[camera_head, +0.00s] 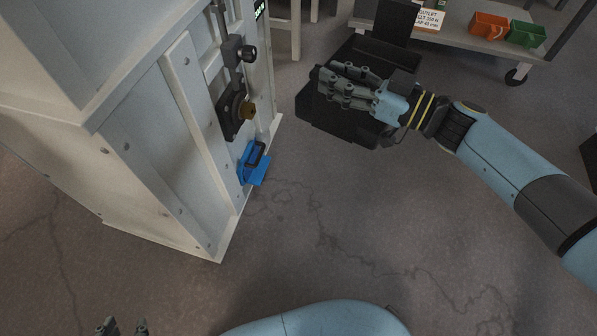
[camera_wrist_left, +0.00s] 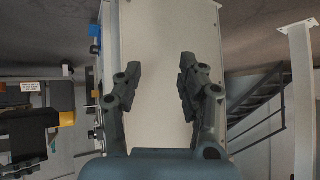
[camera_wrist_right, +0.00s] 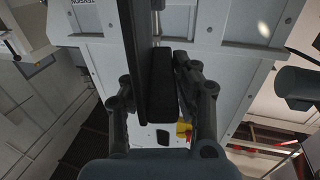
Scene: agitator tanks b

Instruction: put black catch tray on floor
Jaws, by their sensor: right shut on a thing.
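The black catch tray (camera_head: 350,128) is in my right gripper (camera_head: 335,88), right of the pale cabinet in the head view. The fingers cover part of its top, and I cannot tell its exact height above the floor (camera_head: 330,200). In the right wrist view a thick black part of the tray (camera_wrist_right: 160,85) lies between the fingers of my right gripper (camera_wrist_right: 158,75). My left gripper (camera_head: 122,326) shows only its fingertips at the bottom left of the head view. In the left wrist view this gripper (camera_wrist_left: 160,80) is open and empty, facing a pale panel.
The pale cabinet (camera_head: 150,130) stands at left, with a blue bracket (camera_head: 252,165) low on its side. A wheeled cart (camera_head: 460,38) with an orange bin (camera_head: 488,25) and a green bin (camera_head: 525,34) stands at the back right. The cracked floor in the middle is clear.

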